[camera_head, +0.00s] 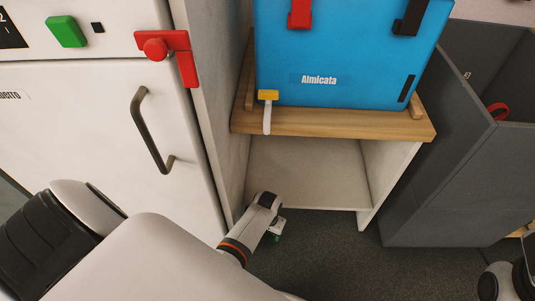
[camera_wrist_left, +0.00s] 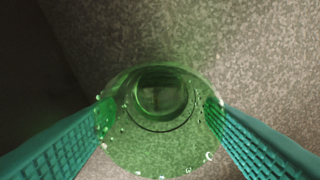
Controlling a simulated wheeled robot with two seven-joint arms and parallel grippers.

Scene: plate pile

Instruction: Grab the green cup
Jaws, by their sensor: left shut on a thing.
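The green cup (camera_wrist_left: 155,145) is see-through, with small pale marks near its rim. In the left wrist view it stands between the two teal ribbed fingers of my left gripper (camera_wrist_left: 160,125), which touch it on both sides. In the head view my left gripper (camera_head: 274,235) is low, in front of the shelf's open lower part, with a small bit of green at its tip. Most of the cup is hidden there by my arm. My right gripper is not clearly in view; only part of my right arm shows at the bottom right corner.
A wooden shelf top (camera_head: 330,122) bears a blue case (camera_head: 345,60) above my left gripper. A white cabinet (camera_head: 80,110) with a dark handle (camera_head: 143,125) stands at left. A grey bin (camera_head: 440,190) stands at right. Dark floor (camera_head: 330,255) is clear between them.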

